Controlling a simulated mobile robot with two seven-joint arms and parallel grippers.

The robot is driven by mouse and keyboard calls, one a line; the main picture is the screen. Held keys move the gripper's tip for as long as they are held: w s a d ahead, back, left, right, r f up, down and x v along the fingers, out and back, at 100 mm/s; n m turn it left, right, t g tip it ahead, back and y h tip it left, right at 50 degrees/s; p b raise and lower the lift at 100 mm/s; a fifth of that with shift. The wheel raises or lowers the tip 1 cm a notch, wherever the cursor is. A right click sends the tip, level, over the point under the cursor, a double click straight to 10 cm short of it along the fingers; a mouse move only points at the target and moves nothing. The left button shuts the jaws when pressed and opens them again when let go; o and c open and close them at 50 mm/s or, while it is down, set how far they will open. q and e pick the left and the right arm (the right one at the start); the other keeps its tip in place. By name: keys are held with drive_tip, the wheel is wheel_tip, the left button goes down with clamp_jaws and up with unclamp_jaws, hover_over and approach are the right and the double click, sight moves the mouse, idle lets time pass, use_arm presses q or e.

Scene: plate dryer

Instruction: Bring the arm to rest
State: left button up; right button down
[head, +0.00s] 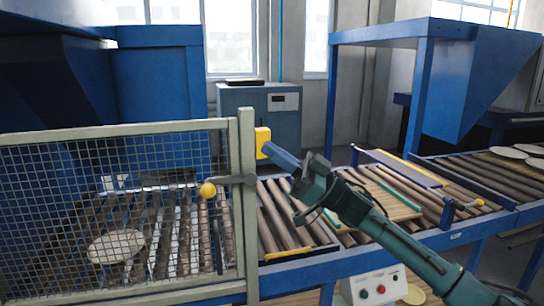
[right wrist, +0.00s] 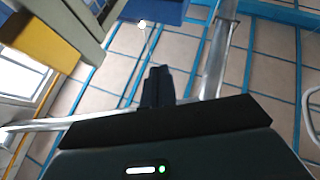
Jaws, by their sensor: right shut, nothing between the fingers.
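My right arm (head: 388,232) reaches in from the lower right of the head view over the roller conveyor. My left gripper is in neither view.
A mesh gate (head: 110,215) with a yellow knob (head: 208,190) stands left of my arm. A yellow box (head: 262,142) sits by its post. The roller conveyor (head: 282,222) carries a wooden board (head: 385,200). A control box (head: 378,288) is below.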

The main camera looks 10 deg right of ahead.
drive_tip(key=shift+f, duration=0.1)
drive_tip(key=s+a+f+m+t+h, duration=0.1)
drive_tip(key=s+f+m+t+h, duration=0.2)
drive_tip(key=f, duration=0.6)
drive_tip(key=s+a+f+m+t+h, duration=0.15)
drive_tip(key=f+m+h, duration=0.3)
drive_tip(key=f, duration=0.45)
drive_tip(key=s+a+f+m+t+h, duration=0.1)
drive_tip(key=s+f+m+t+h, duration=0.25)
drive_tip(key=f, duration=0.55)
drive_tip(key=s+d+f+g+h, duration=0.2)
drive_tip(key=s+f+g+h, duration=0.1)
drive_tip(key=s+f, duration=0.6)
drive_tip(key=s+d+f+m+g+h, duration=0.1)
drive_tip(key=s+f+h, duration=0.4)
drive_tip(key=s+f, duration=0.5)
drive_tip(key=shift+s+d+g+h, duration=0.4)
drive_tip(key=shift+d+g, duration=0.05)
drive_tip(key=shift+g, duration=0.75)
drive_tip(key=shift+a+f, duration=0.1)
